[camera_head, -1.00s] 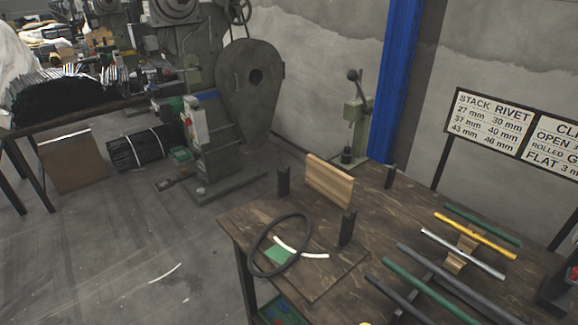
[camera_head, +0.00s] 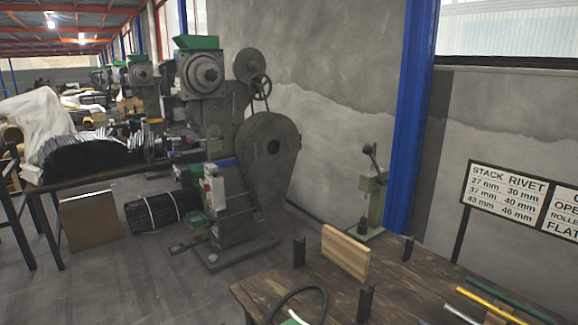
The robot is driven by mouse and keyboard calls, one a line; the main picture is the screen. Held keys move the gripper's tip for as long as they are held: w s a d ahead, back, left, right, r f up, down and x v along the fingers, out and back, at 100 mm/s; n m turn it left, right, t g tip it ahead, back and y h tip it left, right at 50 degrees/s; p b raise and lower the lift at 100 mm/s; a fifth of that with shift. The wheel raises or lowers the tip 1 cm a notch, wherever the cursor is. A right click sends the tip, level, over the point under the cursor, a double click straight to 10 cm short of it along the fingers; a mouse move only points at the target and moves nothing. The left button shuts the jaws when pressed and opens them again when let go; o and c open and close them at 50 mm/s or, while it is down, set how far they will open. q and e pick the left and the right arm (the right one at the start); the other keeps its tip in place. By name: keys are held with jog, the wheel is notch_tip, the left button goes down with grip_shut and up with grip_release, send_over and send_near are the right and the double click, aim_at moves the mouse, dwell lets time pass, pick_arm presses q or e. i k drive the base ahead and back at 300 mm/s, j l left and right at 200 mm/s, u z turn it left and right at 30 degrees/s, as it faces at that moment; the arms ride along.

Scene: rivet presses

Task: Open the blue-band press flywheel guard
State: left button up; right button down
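The blue-band press (camera_head: 233,205) stands left of centre on the floor, a tall grey-green machine with a short blue band (camera_head: 224,163) on its body. Its flywheel guard (camera_head: 268,160) is a large dark teardrop-shaped plate with a round hole, on the press's right side. The guard appears to be in place over the flywheel, which is hidden. Neither of my grippers shows in the head view.
A wooden workbench (camera_head: 290,287) fills the lower right, with a wooden block (camera_head: 345,254), dark posts and coloured rods on it. A black bundle (camera_head: 150,213) lies left of the press. Grey floor is open in front.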

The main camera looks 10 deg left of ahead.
aim_at(271, 175)
jog(key=i+j, duration=0.15)
jog(key=j, duration=0.25)
jog(key=i+j, duration=0.15)
jog(key=j, duration=0.25)
jog(key=i+j, duration=0.15)
jog(key=j, duration=0.25)
jog(key=i+j, duration=0.15)
jog(key=j, duration=0.25)
jog(key=i+j+u, duration=0.1)
jog(key=i+j, duration=0.45)
jog(key=j, duration=0.15)
jog(key=i+j, duration=0.55)
jog(key=i+l+u, duration=0.1)
jog(key=i, duration=0.65)
jog(key=i+l+u, duration=0.1)
jog(key=i, duration=0.7)
jog(key=i+l, duration=0.15)
jog(key=l, duration=0.2)
jog(key=i+l, duration=0.15)
jog(key=l, duration=0.2)
jog(key=i+l+u, duration=0.1)
jog(key=l, duration=0.3)
jog(key=i+l, duration=0.2)
jog(key=l, duration=0.15)
jog(key=i+l, duration=0.15)
jog(key=l, duration=0.2)
